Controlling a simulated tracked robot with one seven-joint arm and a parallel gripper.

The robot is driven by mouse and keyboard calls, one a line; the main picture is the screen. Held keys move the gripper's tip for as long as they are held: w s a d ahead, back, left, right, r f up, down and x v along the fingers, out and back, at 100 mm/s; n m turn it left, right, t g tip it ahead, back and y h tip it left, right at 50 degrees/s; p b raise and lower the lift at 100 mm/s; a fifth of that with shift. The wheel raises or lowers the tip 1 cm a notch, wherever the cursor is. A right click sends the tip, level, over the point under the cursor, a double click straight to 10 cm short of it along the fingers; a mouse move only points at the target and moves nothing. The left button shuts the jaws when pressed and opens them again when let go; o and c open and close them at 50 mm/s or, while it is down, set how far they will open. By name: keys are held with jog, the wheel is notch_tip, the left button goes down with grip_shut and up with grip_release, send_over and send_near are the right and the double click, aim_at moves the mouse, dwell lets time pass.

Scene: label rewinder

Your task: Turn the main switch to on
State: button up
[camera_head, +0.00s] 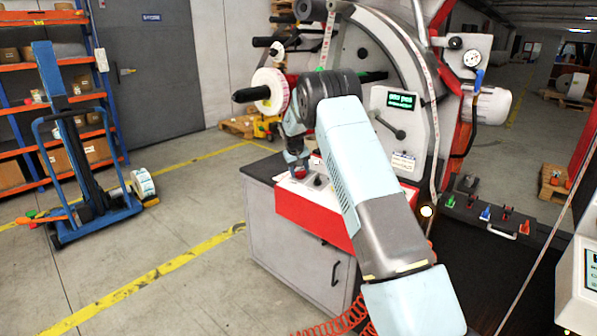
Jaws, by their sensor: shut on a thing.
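The label rewinder (407,150) stands at the centre, with a red and white control panel (316,204) on top of its grey cabinet. My gripper (298,169) points down at the back left of this panel. It is shut on a small red knob (299,173), which looks like the main switch. The fingers hide part of the knob, and its pointer and markings are too small to read. My pale blue arm reaches in from the lower right and covers part of the panel and the machine. A dark display (401,101) on the machine shows green text.
A white reel (270,91) sits on a shaft just left of my arm. A handle (388,125) juts out below the display. A tray of coloured clamps (487,214) lies right. A blue trolley (90,190) stands left. Floor between trolley and cabinet is clear.

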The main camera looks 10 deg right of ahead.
jog(key=shift+s+f+m, duration=0.15)
jog(key=shift+f+m, duration=0.05)
jog(key=shift+m, duration=0.1)
jog(key=o, duration=1)
jog(key=shift+r, duration=0.1)
jog(key=shift+o, duration=0.2)
jog(key=shift+r, duration=0.15)
jog(key=v, duration=1.3)
jog(key=shift+r, duration=0.15)
